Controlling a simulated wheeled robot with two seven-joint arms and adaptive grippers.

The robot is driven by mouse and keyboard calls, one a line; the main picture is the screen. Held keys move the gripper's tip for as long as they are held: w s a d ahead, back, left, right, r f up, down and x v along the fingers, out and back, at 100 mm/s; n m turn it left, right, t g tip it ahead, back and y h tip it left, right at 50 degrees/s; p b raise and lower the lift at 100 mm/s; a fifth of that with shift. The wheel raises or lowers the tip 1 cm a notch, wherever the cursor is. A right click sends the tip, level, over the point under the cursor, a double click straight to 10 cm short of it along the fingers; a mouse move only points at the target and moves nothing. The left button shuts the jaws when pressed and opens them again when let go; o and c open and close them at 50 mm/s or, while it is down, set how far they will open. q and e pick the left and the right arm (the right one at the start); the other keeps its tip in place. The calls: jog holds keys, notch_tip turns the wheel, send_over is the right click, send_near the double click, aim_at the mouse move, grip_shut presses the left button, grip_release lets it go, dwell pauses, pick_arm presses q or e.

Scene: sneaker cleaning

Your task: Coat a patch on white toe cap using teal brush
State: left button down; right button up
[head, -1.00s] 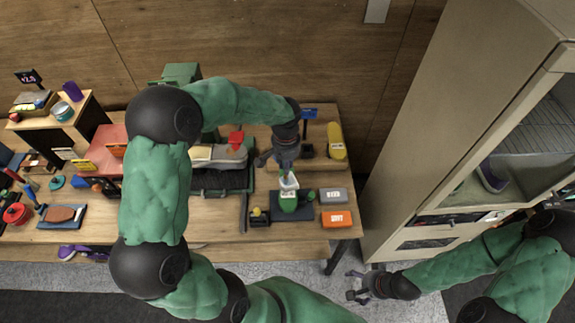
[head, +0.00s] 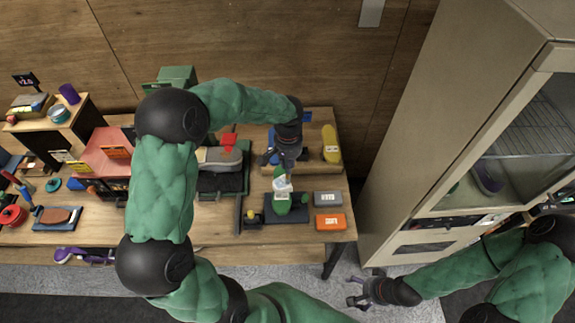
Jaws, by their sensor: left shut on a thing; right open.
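My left gripper (head: 280,159) is shut on a thin teal item, apparently the teal brush (head: 279,171), which points down toward the front. The brush is small and partly hidden by the fingers. Just below it is a small green and white object (head: 282,203) on a dark mat; I cannot tell whether the brush touches it. A grey shoe (head: 222,159) with a red part on top lies in a dark green tray to the left. Its pale left end, apparently the white toe cap, is partly hidden by my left arm. My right gripper (head: 362,291) is open and empty, off the table at lower right.
A grey box (head: 327,198) and an orange box (head: 330,222) lie right of the mat. A yellow item (head: 331,145) stands in a wooden tray behind. A small black holder (head: 251,219) stands left of the mat. A tall cabinet (head: 470,130) is at the right.

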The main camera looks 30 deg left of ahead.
pick_arm(q)
notch_tip(320, 180, up, 4)
jog(key=shift+w+d+f+p, duration=0.1)
jog(key=shift+w+d+p, duration=0.05)
jog(key=shift+p, duration=0.9)
jog(key=shift+r, duration=0.4)
jog(key=shift+w+d+r+p, duration=0.1)
jog(key=shift+w+r+p, duration=0.05)
jog(key=shift+r+p, duration=0.35)
jog(key=shift+w+d+r+p, duration=0.1)
jog(key=shift+r+p, duration=0.3)
jog(key=shift+r, duration=0.1)
jog(key=shift+s+a+r+p, duration=0.2)
jog(key=shift+r+p, duration=0.2)
jog(key=shift+r, duration=0.35)
jog(key=shift+w+d+f, duration=0.1)
